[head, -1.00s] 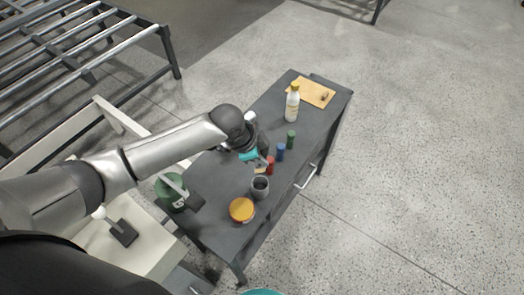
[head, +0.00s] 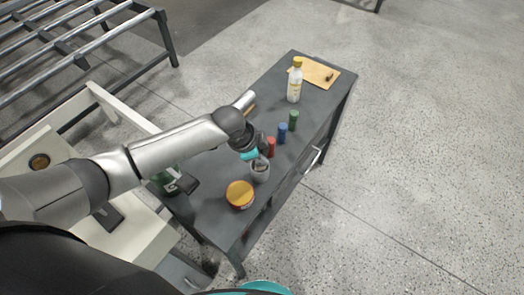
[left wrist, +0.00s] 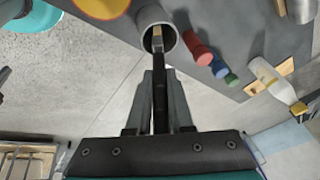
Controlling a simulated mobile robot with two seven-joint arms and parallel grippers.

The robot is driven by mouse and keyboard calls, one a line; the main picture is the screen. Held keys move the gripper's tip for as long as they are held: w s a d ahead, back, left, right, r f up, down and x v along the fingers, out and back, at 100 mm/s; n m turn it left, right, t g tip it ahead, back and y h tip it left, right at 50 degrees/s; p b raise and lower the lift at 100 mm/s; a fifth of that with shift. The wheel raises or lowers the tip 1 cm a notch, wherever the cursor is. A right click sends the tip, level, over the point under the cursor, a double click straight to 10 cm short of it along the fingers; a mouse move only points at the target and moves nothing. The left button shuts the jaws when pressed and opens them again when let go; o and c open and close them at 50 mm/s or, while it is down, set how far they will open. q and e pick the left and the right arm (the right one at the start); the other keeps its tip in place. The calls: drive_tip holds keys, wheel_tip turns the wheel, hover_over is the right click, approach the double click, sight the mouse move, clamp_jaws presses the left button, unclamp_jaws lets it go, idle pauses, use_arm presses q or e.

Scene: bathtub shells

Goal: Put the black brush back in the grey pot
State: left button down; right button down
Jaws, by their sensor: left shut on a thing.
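The grey pot (head: 260,176) stands upright on the dark table, with its open mouth facing up. My left gripper (head: 256,157) is just above and beside the pot, at its far left side. In the left wrist view my left gripper (left wrist: 160,100) is shut on the black brush (left wrist: 160,78). The brush's tan bristle end points away from my gripper and overlaps the mouth of the grey pot (left wrist: 147,17). How deep the tip sits in the pot I cannot tell. My right gripper is not in view.
A yellow-topped tin (head: 240,195) stands close in front of the pot. Red (head: 271,147), blue (head: 282,133) and green (head: 293,120) cylinders stand in a row behind it. A white bottle (head: 295,84) and a tan board (head: 315,72) are at the far end.

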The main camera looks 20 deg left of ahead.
use_arm(q)
drive_tip(key=shift+f, duration=0.65)
drive_tip(key=c, duration=0.7)
unclamp_jaws()
drive_tip(key=shift+c, duration=0.2)
drive_tip(key=p+v, duration=0.2)
drive_tip(key=v, duration=1.3)
drive_tip(key=shift+p, duration=0.35)
drive_tip(key=shift+s+r, duration=0.1)
drive_tip(key=shift+s, duration=0.05)
